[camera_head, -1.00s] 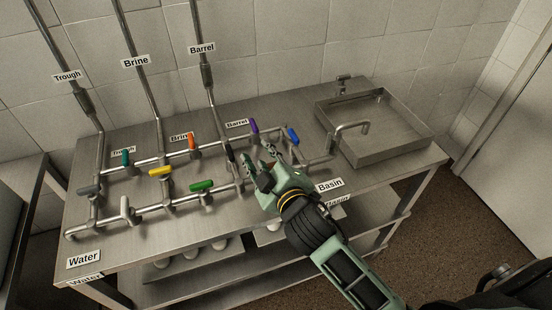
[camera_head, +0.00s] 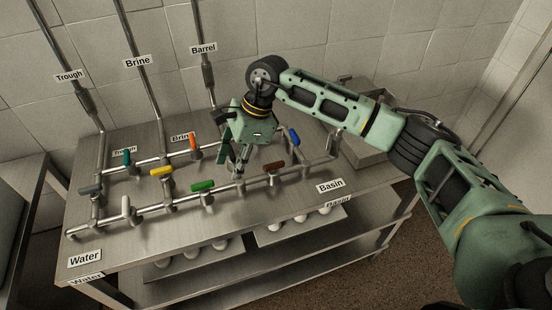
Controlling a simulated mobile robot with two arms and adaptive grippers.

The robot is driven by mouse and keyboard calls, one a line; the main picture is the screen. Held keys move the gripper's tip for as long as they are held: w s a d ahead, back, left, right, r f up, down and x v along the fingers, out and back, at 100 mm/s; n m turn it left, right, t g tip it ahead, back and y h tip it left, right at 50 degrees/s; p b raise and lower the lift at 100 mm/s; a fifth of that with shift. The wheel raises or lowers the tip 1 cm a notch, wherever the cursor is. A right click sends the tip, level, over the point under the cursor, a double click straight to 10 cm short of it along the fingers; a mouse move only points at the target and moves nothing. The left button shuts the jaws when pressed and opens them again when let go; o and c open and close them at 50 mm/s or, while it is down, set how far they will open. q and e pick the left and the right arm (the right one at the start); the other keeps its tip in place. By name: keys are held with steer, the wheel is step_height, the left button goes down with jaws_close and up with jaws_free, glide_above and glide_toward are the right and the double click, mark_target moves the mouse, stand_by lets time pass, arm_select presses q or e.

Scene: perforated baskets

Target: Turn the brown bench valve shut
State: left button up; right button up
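The brown bench valve (camera_head: 274,166) is a short brown lever on the front pipe at the right part of the bench. Its handle lies roughly along the pipe. My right gripper (camera_head: 236,171) points down just left of the brown valve, close to the pipe joint there, and appears apart from the brown handle. My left gripper is out of view.
Other levers stand close by: green (camera_head: 203,186), yellow (camera_head: 161,172), orange (camera_head: 194,146), teal (camera_head: 127,157), white (camera_head: 126,206), grey (camera_head: 91,190) and blue (camera_head: 295,137). Pipes rise along the wall. My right arm partly covers the basin (camera_head: 366,153). The bench front is clear.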

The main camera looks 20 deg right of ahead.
mark_target(276, 163)
steer(key=d+h, duration=0.1)
steer(key=d, duration=0.2)
steer(key=w+d+r+h, duration=0.1)
steer(key=d, duration=0.3)
steer(key=w+d+r+h, duration=0.1)
steer(key=d+h, duration=0.1)
steer(key=d, duration=0.2)
steer(key=shift+w+r, duration=0.15)
steer(key=shift+r, duration=0.05)
steer(key=shift+d+f, duration=0.1)
steer(key=shift+d, duration=0.1)
step_height(276, 163, down, 6)
steer(key=p, duration=0.2)
steer(key=shift+a+p, duration=0.1)
steer(key=shift+p, duration=0.25)
steer(key=shift+f, duration=0.7)
jaws_close()
